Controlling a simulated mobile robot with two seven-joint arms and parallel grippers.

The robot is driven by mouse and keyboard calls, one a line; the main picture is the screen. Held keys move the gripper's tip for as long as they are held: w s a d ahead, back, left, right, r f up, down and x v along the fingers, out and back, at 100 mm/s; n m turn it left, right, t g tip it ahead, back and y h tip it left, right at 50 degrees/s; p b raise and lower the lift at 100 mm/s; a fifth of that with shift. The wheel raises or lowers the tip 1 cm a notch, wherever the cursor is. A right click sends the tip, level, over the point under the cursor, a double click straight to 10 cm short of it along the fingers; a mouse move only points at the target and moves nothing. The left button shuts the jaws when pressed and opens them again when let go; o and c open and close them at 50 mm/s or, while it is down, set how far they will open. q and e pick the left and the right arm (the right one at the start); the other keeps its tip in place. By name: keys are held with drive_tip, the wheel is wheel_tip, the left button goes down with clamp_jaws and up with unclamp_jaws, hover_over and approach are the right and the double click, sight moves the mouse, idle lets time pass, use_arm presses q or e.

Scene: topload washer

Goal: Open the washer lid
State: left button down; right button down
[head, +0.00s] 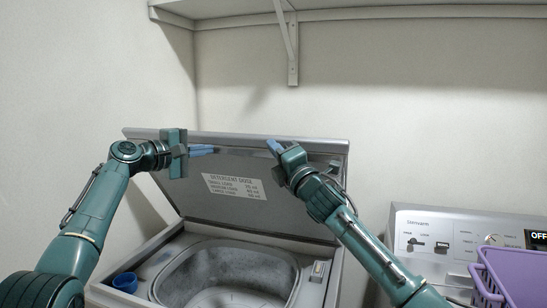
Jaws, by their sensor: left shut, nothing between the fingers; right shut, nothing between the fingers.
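The washer lid (250,215) is raised and tilted back, its grey underside with a white detergent label facing me. The washer (150,252) below is open at the top, and its drum (230,275) shows. My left gripper (209,149) is shut and empty in front of the lid's upper left part. My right gripper (274,146) is shut and empty near the middle of the lid's upper edge. I cannot tell whether either gripper touches the lid.
A blue cup (125,282) sits at the washer's front left corner. At right stands a second machine with a control panel (460,232), and a purple basket (510,275) is in front of it. A shelf (370,14) with a bracket hangs on the wall above.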

use_arm(q)
drive_tip(key=c, duration=2.2)
unclamp_jaws()
drive_tip(key=c, duration=1.3)
unclamp_jaws()
